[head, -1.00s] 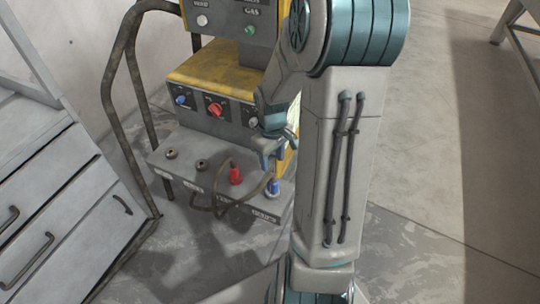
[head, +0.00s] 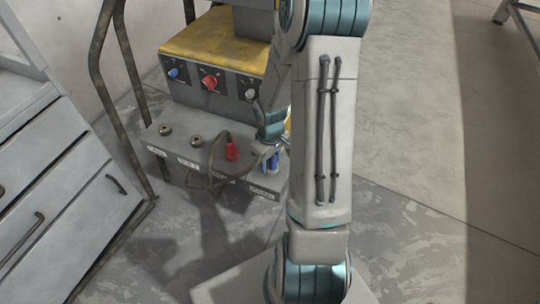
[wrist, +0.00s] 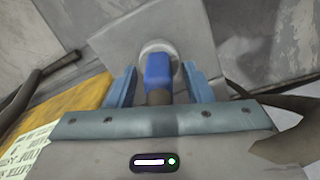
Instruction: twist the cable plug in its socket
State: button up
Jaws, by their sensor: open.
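A blue cable plug (wrist: 158,70) sits in a pale round socket (wrist: 157,47) on the grey panel in the wrist view. Its dark cable end points toward my wrist. My gripper (wrist: 159,80) is open, with one blue finger on each side of the plug. A gap shows between each finger and the plug. In the head view, my gripper (head: 268,148) is low over the right end of the welding unit's front ledge, and the blue plug (head: 272,164) is partly hidden by it. A red plug (head: 232,151) stands to its left on the same ledge.
Two round sockets (head: 196,141) show at the ledge's left. A looping cable (head: 212,170) hangs near the red plug. The machine's yellow-topped body with knobs (head: 209,79) rises behind. A grey drawer cabinet (head: 60,215) stands at left. Floor to the right is clear.

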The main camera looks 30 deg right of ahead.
grip_shut()
jog(key=shift+r+n+p, duration=0.1)
jog(key=shift+n+p, duration=0.8)
jog(key=shift+n, duration=0.4)
jog(key=shift+a+n, duration=0.1)
jog(key=shift+n, duration=0.6)
grip_release()
